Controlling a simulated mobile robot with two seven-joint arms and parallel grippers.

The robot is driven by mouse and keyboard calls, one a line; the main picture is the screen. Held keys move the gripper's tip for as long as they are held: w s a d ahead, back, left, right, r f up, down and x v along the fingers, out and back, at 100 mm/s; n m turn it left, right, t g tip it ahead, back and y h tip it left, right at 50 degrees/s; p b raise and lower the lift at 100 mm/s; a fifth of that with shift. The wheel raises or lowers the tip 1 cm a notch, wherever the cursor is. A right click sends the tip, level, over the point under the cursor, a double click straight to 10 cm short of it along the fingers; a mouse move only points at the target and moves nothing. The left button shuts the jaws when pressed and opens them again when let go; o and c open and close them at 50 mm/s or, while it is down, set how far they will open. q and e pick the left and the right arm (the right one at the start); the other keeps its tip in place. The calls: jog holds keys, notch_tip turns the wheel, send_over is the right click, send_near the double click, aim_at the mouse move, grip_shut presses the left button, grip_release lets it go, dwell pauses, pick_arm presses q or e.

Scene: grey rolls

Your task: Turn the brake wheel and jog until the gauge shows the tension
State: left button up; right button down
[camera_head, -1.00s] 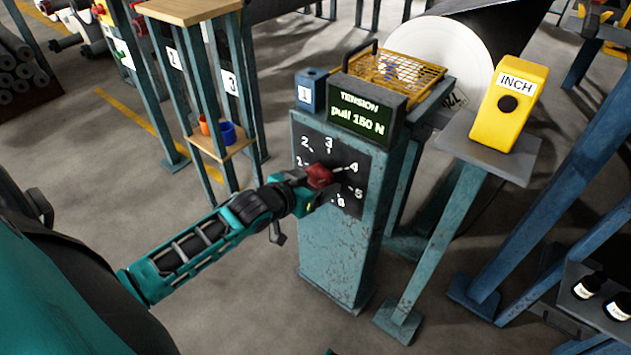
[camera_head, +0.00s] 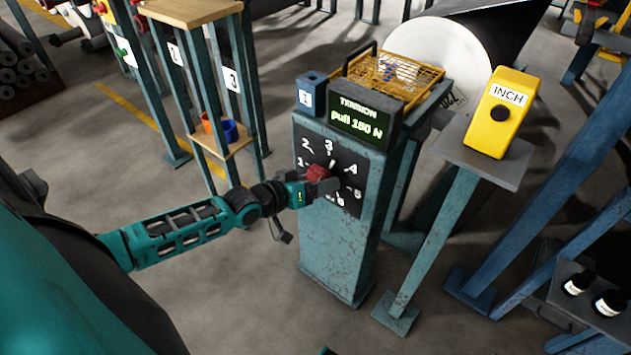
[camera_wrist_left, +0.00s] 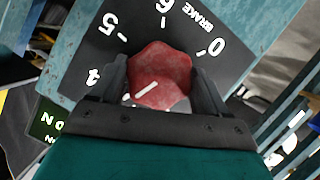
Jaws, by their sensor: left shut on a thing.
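The red brake wheel (camera_head: 317,173) sits on a black dial plate (camera_head: 348,198) numbered around it, on the front of a worn teal pedestal. My left gripper (camera_head: 322,183) is shut on the wheel, one finger on each side of it, as the left wrist view shows on the wheel (camera_wrist_left: 160,72). The wheel's white mark points to the lower left in that view, past the 4, towards numbers that my gripper hides. The gauge (camera_head: 360,122) above reads "TENSION pull 150 N". The yellow INCH box (camera_head: 502,112) with a black button stands to the right, untouched. My right gripper is not in view.
A small blue box (camera_head: 312,92) stands beside the gauge. A yellow wire guard (camera_head: 400,78) lies behind it, before a large roll (camera_head: 438,50). A shelf (camera_head: 228,148) with orange and blue cups stands at left. Grey floor is open in front.

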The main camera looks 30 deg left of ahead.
pick_arm(q)
jog(key=o, duration=1)
jog(key=shift+o, duration=0.2)
jog(key=p+v, duration=0.4)
jog(key=v, duration=0.9)
jog(key=shift+p, duration=0.4)
jog(key=shift+w, duration=0.1)
